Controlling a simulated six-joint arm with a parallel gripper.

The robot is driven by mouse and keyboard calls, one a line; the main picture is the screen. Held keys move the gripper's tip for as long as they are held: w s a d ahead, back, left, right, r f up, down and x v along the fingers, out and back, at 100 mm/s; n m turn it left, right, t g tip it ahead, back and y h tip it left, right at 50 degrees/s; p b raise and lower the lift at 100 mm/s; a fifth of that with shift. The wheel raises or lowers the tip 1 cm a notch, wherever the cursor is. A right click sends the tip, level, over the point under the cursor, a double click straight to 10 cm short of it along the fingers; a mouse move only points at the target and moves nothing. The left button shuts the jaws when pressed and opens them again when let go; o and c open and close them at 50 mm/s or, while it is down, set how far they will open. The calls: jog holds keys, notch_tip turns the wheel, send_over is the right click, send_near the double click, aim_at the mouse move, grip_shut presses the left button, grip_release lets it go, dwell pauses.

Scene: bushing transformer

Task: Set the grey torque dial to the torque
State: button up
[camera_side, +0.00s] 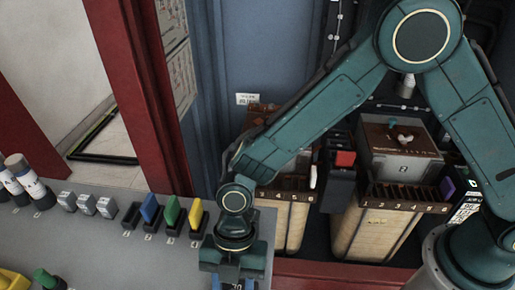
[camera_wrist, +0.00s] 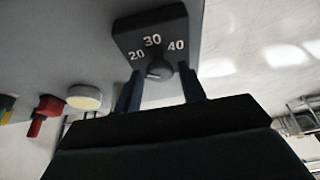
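The torque dial (camera_wrist: 160,71) is a small grey knob on a dark plate (camera_wrist: 137,36) marked 20, 30 and 40 in the wrist view. I cannot tell clearly which number the knob points at. My gripper (camera_wrist: 161,82) has its two blue fingers on either side of the knob, with gaps showing between them and it, so it is open. The wrist body hides the near side. In the side view my gripper (camera_side: 238,283) is at the bottom edge above the grey bench, and the dial is mostly hidden or cut off there.
On the grey bench (camera_side: 100,250), blue (camera_side: 150,208), green (camera_side: 172,211) and yellow (camera_side: 196,215) pieces stand in dark holders left of my gripper. A cream round button (camera_wrist: 84,97) and red knob (camera_wrist: 45,108) are near the dial.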

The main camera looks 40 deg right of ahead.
jog(key=c, duration=0.6)
jog(key=shift+m, duration=0.5)
jog(key=m, duration=0.1)
jog(key=m+t, duration=0.1)
jog(key=m, duration=0.1)
jog(key=m+t+y, duration=0.1)
jog(key=m, duration=0.1)
jog(key=shift+s+d, duration=0.15)
jog(key=shift+s, duration=0.1)
jog(key=m+t, duration=0.2)
jog(key=m, duration=0.3)
jog(key=shift+s+m, duration=0.15)
jog(key=shift+m, duration=0.15)
jog(key=o, duration=0.9)
jog(key=shift+o, duration=0.2)
